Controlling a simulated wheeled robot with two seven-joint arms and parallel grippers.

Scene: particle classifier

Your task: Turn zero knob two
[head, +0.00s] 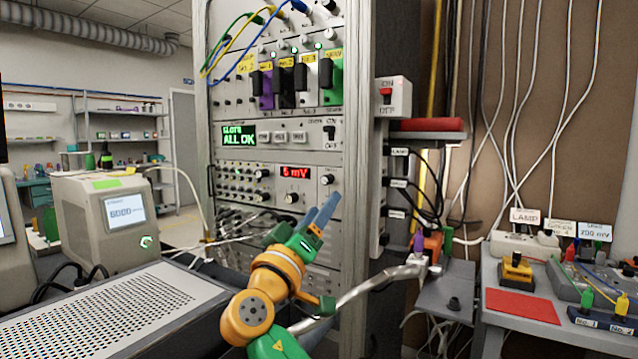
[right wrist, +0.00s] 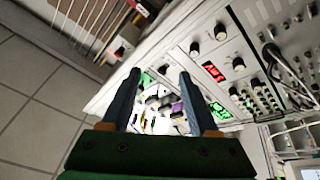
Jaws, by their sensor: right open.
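The rack panel with the red "6 mV" display (head: 295,172) carries several black knobs. One knob (head: 326,180) is right of the display, another (head: 291,197) is below it, and one (head: 262,173) is to its left. I cannot read which is zero knob two. In the right wrist view the red display (right wrist: 213,72) shows with knobs (right wrist: 220,32) and (right wrist: 239,64) near it. My right gripper (head: 326,205) is open and empty, its blue fingers in front of the panel's lower right. Its fingers (right wrist: 158,76) also show apart in the right wrist view, touching no knob. My left gripper is out of view.
Above is a green "ALL OK" display (head: 239,136) with switches. Coloured cables hang at the rack's top. A red ON/OFF switch box (head: 393,96) is on the rack's right side. A perforated grey case (head: 120,310) fills the lower left. A side table (head: 500,335) stands right.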

